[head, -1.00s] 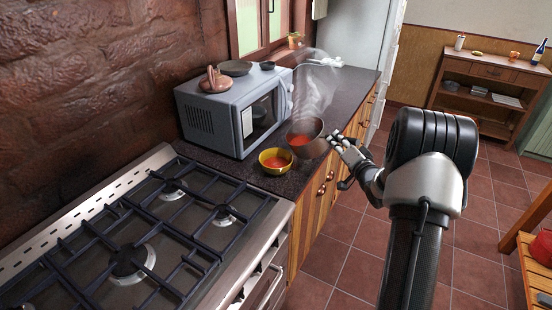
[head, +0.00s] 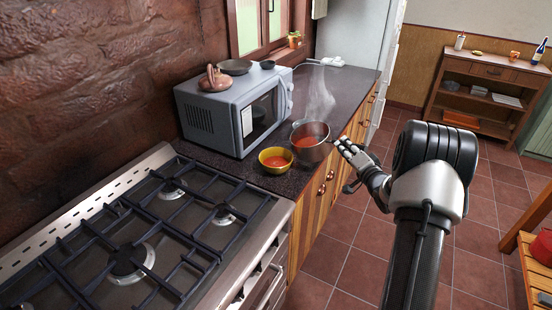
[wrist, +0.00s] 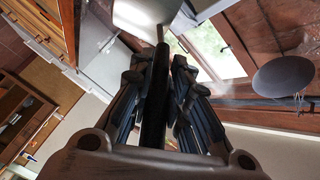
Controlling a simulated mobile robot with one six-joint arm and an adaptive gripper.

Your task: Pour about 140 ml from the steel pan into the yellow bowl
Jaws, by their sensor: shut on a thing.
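The steel pan (head: 316,150) holds red liquid and gives off steam. It is held near the counter's front edge, close to upright, just right of and behind the yellow bowl. The yellow bowl (head: 268,164) stands on the dark counter and has red liquid in it. My gripper (head: 345,147) is shut on the pan's handle, to the right of the pan. In the wrist view the dark handle (wrist: 156,100) runs between the fingers, and part of the pan's shiny outside (wrist: 146,14) shows at the top.
A grey microwave (head: 227,121) stands behind the bowl, with a dark plate (head: 236,67), a small dark bowl and a brown pot on top. The gas stove (head: 130,240) is at the front left.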

